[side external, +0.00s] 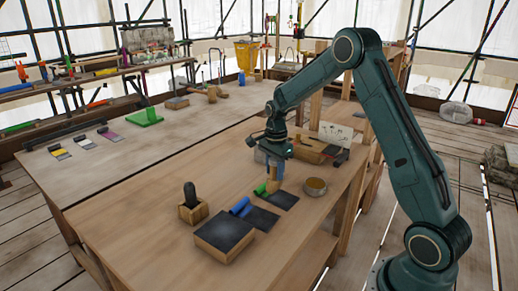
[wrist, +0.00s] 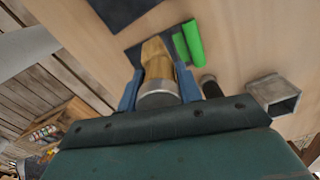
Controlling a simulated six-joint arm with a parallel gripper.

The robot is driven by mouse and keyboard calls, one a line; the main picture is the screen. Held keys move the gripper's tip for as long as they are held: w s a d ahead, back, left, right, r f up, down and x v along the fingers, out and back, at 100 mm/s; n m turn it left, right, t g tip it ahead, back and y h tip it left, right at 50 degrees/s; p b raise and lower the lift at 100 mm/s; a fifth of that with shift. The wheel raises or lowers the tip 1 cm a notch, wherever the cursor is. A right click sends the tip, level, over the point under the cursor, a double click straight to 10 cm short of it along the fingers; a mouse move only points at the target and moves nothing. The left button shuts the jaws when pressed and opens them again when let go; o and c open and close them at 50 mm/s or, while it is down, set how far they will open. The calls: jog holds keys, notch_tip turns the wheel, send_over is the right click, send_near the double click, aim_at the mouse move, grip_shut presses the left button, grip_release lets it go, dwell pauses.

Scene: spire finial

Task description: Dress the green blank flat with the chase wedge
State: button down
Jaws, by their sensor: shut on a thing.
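The green blank (side external: 262,188) lies on the near bench as a dark flat part with a bright green raised, curled strip along one side. In the wrist view the green strip (wrist: 188,42) is just right of the wedge tip. My gripper (side external: 274,176) is shut on the chase wedge (side external: 273,185), a wooden tool with a metal band, held between blue fingers. In the wrist view the wedge (wrist: 156,62) points away over the blank's dark part. I cannot tell whether it touches. The wedge and gripper hide part of the blank.
A blue-edged blank (side external: 241,206) lies beside a dark-topped wooden block (side external: 225,236). A wooden holder with a dark handle (side external: 190,203) stands left. The bench's front left is clear.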

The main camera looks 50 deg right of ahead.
aim_at(274, 179)
jog(key=shift+f, duration=0.15)
jog(key=shift+f, duration=1.8)
jog(key=shift+r, duration=0.2)
jog(key=shift+r, duration=1.95)
jog(key=shift+f, duration=0.1)
jog(key=shift+f, duration=2.1)
